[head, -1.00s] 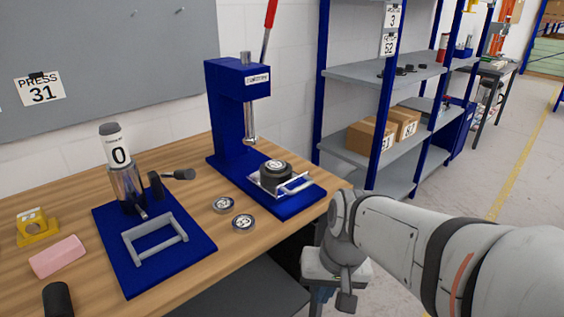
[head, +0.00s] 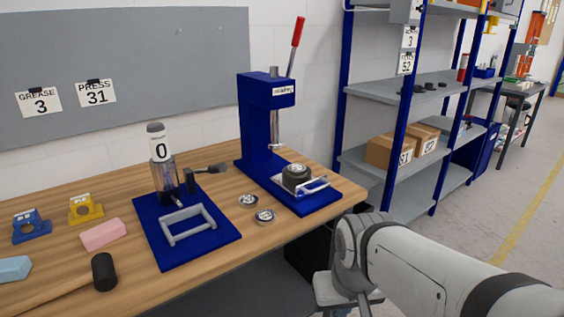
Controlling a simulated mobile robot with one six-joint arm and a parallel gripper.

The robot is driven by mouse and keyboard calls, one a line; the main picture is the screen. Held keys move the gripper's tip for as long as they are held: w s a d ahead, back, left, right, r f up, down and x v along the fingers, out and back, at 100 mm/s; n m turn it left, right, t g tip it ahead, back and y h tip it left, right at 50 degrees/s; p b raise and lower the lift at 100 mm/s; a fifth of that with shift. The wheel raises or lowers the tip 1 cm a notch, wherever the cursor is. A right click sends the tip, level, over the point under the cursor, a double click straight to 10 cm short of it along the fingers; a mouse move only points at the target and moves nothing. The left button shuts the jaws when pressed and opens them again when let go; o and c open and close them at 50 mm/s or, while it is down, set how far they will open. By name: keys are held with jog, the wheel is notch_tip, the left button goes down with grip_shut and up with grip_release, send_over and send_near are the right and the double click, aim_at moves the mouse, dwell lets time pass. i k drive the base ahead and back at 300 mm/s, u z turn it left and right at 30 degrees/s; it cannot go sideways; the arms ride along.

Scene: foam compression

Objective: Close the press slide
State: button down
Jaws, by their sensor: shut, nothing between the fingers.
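The blue press (head: 262,120) stands at the back right of the wooden bench, with a red lever (head: 298,32) on top and a metal ram (head: 275,133) hanging from its head. Its metal slide (head: 314,187) sits on the front part of the blue base, pulled out in front of the ram. A dark round piece with a pale label (head: 296,178) rests on the slide. The slide's bar handle faces the bench's front right. My arm is at the lower right, apart from the press. My gripper's fingers are not visible.
A blue plate (head: 205,243) with a grey frame and a bottle (head: 160,160) stands left of the press. Two round tins (head: 264,216) lie between them. A mallet (head: 104,270) and foam blocks (head: 101,233) lie further left. A shelf rack (head: 398,120) stands right.

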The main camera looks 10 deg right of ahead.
aim_at(298, 188)
jog(key=u, duration=0.1)
jog(key=i, duration=1.05)
jog(key=z, duration=0.35)
